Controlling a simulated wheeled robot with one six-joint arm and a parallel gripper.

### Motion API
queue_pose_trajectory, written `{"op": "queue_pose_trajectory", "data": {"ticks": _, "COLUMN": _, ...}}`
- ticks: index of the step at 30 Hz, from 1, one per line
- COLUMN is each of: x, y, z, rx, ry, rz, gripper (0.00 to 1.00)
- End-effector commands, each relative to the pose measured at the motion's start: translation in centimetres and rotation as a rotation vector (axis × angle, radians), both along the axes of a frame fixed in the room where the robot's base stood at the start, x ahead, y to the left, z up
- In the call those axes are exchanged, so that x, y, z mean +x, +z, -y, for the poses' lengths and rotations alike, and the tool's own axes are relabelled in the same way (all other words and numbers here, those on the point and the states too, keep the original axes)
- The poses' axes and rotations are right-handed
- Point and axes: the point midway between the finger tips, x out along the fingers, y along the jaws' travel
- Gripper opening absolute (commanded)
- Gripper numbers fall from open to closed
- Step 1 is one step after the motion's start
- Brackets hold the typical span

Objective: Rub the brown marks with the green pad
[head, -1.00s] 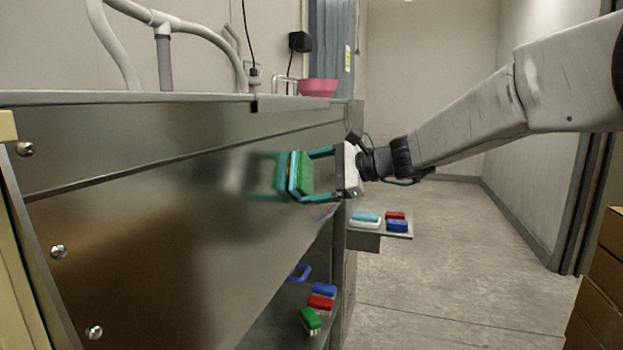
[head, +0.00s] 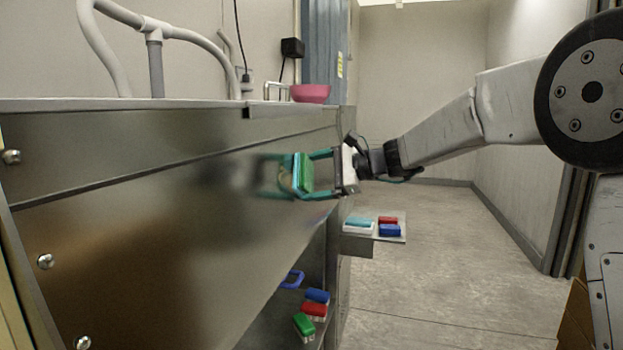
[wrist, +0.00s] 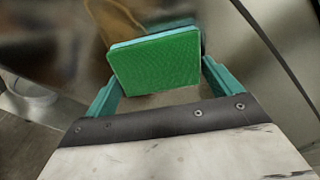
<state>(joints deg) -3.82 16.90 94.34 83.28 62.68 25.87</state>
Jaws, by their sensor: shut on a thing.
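My gripper (head: 303,175) is shut on the green pad (head: 306,172), whose flat face is upright beside the shiny steel panel (head: 130,205). In the wrist view the pad (wrist: 158,62) shows a green face with a light blue edge, between the two teal fingers of my gripper (wrist: 160,84). Brown marks (wrist: 117,17) show as streaks on the steel just beyond the pad's upper left edge. In the head view a tan patch lies by the pad, partly mixed with its reflection. I cannot tell whether the pad touches the panel.
A pink bowl (head: 311,93) stands on the ledge above. A small side shelf (head: 358,239) carries blue, red and light blue brushes or blocks. Below the panel lie a blue block (head: 317,296), a red one (head: 314,310) and a green one (head: 304,325). Open floor is right.

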Motion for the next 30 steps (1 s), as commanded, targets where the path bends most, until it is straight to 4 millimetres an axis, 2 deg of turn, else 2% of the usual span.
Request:
{"op": "queue_pose_trajectory", "data": {"ticks": 9, "x": 2.5, "y": -0.1, "z": 0.7, "rx": 0.0, "ry": 0.0, "rz": 0.0, "gripper": 0.72}}
{"op": "queue_pose_trajectory", "data": {"ticks": 15, "x": 3.2, "y": -0.1, "z": 0.8, "rx": 0.001, "ry": 0.001, "rz": 0.0, "gripper": 0.72}}
{"op": "queue_pose_trajectory", "data": {"ticks": 20, "x": 2.9, "y": 0.0, "z": 0.9, "rx": 0.0, "ry": 0.001, "rz": 0.0, "gripper": 0.72}}
{"op": "queue_pose_trajectory", "data": {"ticks": 30, "x": 0.3, "y": 0.1, "z": 0.2, "rx": 0.0, "ry": 0.0, "rz": 0.001, "gripper": 0.72}}
